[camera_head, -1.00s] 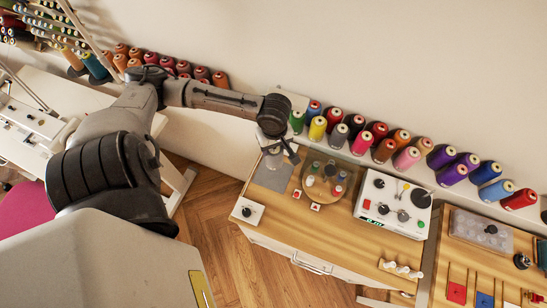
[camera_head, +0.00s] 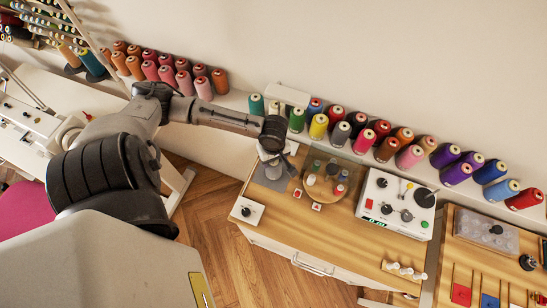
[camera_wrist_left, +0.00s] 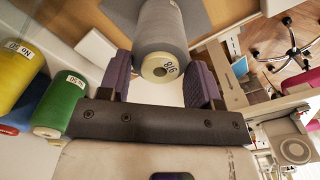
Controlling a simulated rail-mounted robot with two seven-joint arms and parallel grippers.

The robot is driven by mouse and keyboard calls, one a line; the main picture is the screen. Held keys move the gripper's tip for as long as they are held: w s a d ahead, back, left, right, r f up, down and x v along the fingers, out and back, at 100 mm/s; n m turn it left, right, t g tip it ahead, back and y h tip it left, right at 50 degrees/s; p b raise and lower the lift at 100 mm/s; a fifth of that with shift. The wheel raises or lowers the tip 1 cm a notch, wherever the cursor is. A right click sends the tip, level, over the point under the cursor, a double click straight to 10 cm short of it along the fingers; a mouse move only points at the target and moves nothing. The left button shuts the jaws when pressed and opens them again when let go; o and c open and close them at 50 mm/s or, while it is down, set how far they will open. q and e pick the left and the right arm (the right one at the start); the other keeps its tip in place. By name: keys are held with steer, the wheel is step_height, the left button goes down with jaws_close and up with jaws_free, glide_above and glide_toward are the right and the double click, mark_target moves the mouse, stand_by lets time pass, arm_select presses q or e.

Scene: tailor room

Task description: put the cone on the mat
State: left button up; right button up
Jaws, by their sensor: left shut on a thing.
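My left gripper (camera_head: 276,156) is at the left part of the wooden table in the head view. In the left wrist view, its two purple-grey fingers (camera_wrist_left: 160,82) are shut on a grey thread cone (camera_wrist_left: 163,30), whose numbered end faces the camera. In the head view the cone is mostly hidden by my wrist. The grey mat (camera_head: 267,180) lies on the table just below the gripper in the picture. Whether the cone touches the mat cannot be told. My right gripper is not in view.
A round tray (camera_head: 318,195) with small bottles is close to the right of the gripper. A white control box (camera_head: 395,204) stands farther right. A small box with a black knob (camera_head: 247,211) sits at the table's front left. Thread cones (camera_head: 356,124) line the shelf behind.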

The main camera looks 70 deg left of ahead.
arm_select(q)
steer(key=o, duration=1)
steer(key=shift+f, duration=0.1)
steer(key=shift+o, duration=1.4)
step_height(320, 180, up, 12)
steer(key=p, duration=0.2)
steer(key=s+d+f+m+t, duration=0.1)
steer(key=s+d+f+m, duration=0.2)
steer(key=s+d+m, duration=0.2)
steer(key=s+d+f+m+t, duration=0.2)
steer(key=s+d+m, duration=0.3)
steer(key=d+m, duration=0.6)
steer(key=shift+s+d+f+m+t, duration=0.15)
steer(key=shift+s+f+m+t, duration=0.25)
steer(key=shift+m, duration=1.4)
